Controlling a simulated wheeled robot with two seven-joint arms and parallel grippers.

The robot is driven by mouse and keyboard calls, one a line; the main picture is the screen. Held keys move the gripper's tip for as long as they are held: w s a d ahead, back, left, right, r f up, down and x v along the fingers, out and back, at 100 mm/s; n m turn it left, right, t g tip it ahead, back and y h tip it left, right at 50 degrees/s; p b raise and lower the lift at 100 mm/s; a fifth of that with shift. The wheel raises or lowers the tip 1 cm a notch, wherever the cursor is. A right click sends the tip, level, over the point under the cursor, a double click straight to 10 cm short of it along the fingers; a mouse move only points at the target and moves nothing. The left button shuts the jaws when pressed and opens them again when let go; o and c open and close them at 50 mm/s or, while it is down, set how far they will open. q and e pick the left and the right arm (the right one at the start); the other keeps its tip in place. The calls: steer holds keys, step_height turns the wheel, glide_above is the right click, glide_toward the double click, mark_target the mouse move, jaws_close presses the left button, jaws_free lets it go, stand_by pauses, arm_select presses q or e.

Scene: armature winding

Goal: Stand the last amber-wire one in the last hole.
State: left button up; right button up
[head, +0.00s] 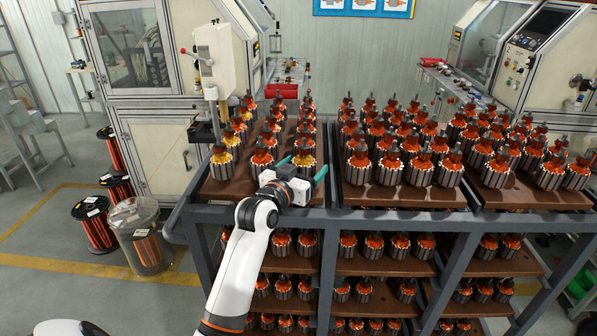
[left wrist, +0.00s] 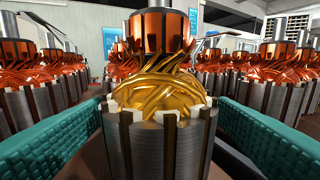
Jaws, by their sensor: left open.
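An amber-wire armature (head: 304,152) stands upright at the front right of the left brown board (head: 232,190). In the left wrist view, its yellow winding (left wrist: 160,98) is close in the middle, with a copper commutator and steel shaft above it. My left gripper (head: 302,170) is open, with its teal fingers on either side of this armature. The fingers (left wrist: 158,140) also show in the left wrist view, with gaps to the core. More amber-wire armatures (head: 222,158) stand in the board's left row. I cannot make out an empty hole. My right gripper is not in view.
Copper-wire armatures (head: 262,157) stand close by in the board's middle row and behind the amber one. Two more full boards (head: 405,195) lie to the right on the grey rack (head: 370,222). A machine head (head: 216,60) rises behind the left row.

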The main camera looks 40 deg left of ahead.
arm_select(q)
steer(key=s+d+b, duration=0.1)
steer(key=s+b, duration=0.3)
steer(key=s, duration=0.8)
steer(key=shift+d+r, duration=0.15)
steer(key=shift+d, duration=0.05)
steer(key=s+d+p, duration=0.1)
steer(key=s+p, duration=0.7)
steer(key=s, duration=0.3)
steer(key=shift+s+d, duration=0.15)
steer(key=shift+s, duration=0.25)
